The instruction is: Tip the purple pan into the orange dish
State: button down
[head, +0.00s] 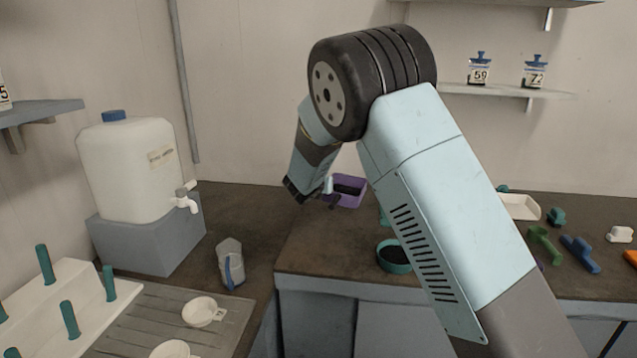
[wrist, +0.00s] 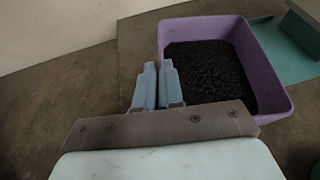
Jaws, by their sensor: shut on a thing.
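The purple pan (head: 349,202) is at the back of the brown bench, partly hidden by my arm in the head view. In the wrist view the pan (wrist: 262,58) looks level and holds dark granules (wrist: 208,75). My gripper (wrist: 160,80) is shut on the pan's near left wall, with its two pale blue fingers close together there. In the head view my gripper (head: 328,187) is at the pan's left side. I cannot tell whether the pan is clear of the bench. An orange thing (head: 631,258) is cut off at the right edge; I cannot tell if it is the dish.
A teal bowl (head: 393,268) with dark contents stands near the bench's front edge, beside my arm. A white scoop-like tray (head: 520,207), a green tool (head: 545,243) and a blue tool (head: 580,254) lie to the right. A white water tank (head: 130,170) stands at left.

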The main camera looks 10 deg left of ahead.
jog(key=shift+s+d+m+g+h, duration=0.4)
jog(key=shift+s+d+m+h, duration=0.8)
jog(key=shift+s+d, duration=5.35)
jog(key=shift+s+d+m+g+h, duration=0.4)
jog(key=shift+s+d+m+h, duration=0.75)
jog(key=shift+s+d, duration=5.4)
jog(key=w+d+r+g+y, duration=0.1)
jog(key=w+d+g+y, duration=0.3)
jog(key=w+g, duration=0.3)
jog(key=w+d+r+g+y, duration=0.1)
jog(key=w+d+g+y, duration=0.4)
jog(key=g, duration=0.6)
jog(key=shift+w+d+n+g+y, duration=0.25)
jog(key=shift+w+n+g+y, duration=0.1)
jog(key=shift+w+y, duration=0.5)
